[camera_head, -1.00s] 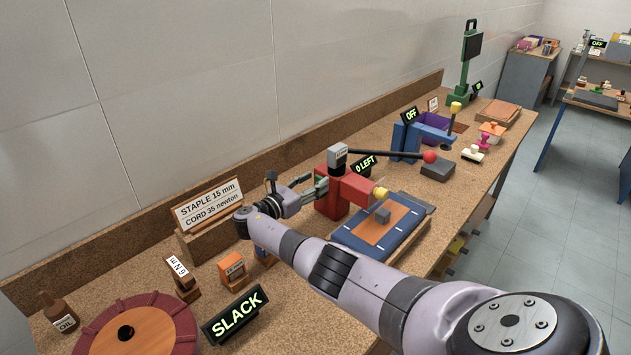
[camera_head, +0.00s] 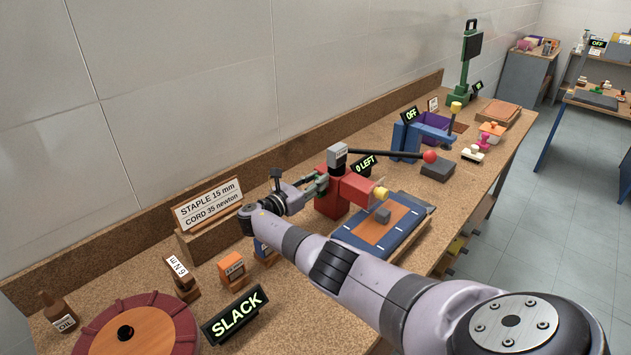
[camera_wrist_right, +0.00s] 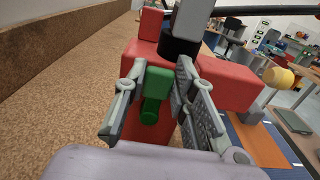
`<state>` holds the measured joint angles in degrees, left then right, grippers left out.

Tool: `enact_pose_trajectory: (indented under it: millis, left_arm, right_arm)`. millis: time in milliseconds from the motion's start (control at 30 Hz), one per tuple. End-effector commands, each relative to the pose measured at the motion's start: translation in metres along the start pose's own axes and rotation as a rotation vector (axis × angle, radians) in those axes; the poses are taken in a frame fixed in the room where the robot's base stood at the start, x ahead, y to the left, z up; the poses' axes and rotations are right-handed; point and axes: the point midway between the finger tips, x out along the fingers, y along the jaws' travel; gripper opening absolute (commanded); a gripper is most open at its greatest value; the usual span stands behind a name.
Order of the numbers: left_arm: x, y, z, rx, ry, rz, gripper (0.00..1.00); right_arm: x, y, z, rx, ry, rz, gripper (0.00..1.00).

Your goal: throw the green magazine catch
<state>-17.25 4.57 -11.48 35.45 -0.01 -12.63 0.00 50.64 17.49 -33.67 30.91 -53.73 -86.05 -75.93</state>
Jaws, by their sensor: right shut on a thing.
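The green magazine catch (camera_wrist_right: 154,94) sits on the near face of the red stapler body (camera_wrist_right: 232,84), between the two fingers of my right gripper (camera_wrist_right: 160,112) in the right wrist view. The fingers are shut on the catch. In the head view my right gripper (camera_head: 314,186) is at the left side of the red stapler (camera_head: 332,203), and it hides the catch there. The stapler carries a grey block on top, a black lever with a red knob (camera_head: 430,156) and a yellow knob (camera_head: 380,194). My left gripper is not in view.
A display reading "0 LEFT" (camera_head: 365,165) stands behind the stapler. A blue tray with an orange pad (camera_head: 385,222) lies to its right. Sign blocks (camera_head: 208,206), a "SLACK" display (camera_head: 236,313) and a dark red turntable (camera_head: 185,318) are on the left. A cork-topped bench carries everything.

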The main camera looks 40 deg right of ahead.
Motion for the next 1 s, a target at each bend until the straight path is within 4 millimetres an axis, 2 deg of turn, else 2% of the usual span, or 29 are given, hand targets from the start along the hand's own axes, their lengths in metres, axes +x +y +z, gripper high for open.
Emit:
enact_pose_trajectory:
  millis: [133,533,767,1000]
  left_arm:
    - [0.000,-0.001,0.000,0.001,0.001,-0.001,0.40]
    - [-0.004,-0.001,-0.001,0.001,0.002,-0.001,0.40]
    - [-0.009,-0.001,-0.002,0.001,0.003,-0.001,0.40]
    - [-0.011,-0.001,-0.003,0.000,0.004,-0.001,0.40]
  right_arm:
    - [0.000,0.000,0.000,0.000,0.000,0.000,0.00]
    - [0.000,-0.004,0.000,0.062,0.000,0.000,0.00]
    - [0.000,-0.013,-0.001,0.217,0.001,0.001,0.00]
    - [0.000,-0.026,-0.007,0.442,0.001,0.000,0.00]
